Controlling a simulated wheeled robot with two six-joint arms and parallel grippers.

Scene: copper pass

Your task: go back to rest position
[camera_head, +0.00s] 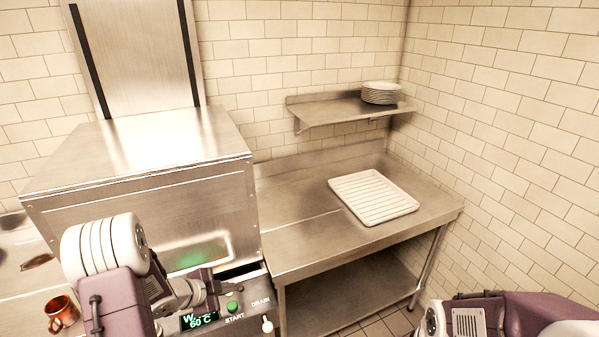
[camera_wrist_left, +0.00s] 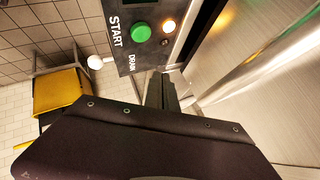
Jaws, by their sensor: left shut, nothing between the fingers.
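My left gripper (camera_head: 222,287) is in front of the steel dishwasher (camera_head: 140,205), close to its control panel beside the green START button (camera_head: 232,306). Its fingers are shut and empty. In the left wrist view the closed fingers (camera_wrist_left: 162,92) point toward the panel, near the green button (camera_wrist_left: 141,32) and the DRAIN label. Whether they touch the panel is not clear. My right arm (camera_head: 510,314) shows at the bottom right edge; its gripper is out of view.
A copper mug (camera_head: 62,312) stands at the lower left. A white ribbed tray (camera_head: 372,196) lies on the steel table (camera_head: 300,245). Stacked plates (camera_head: 381,93) sit on the wall shelf (camera_head: 335,110). The wrist view shows a yellow object (camera_wrist_left: 60,92) on the floor side.

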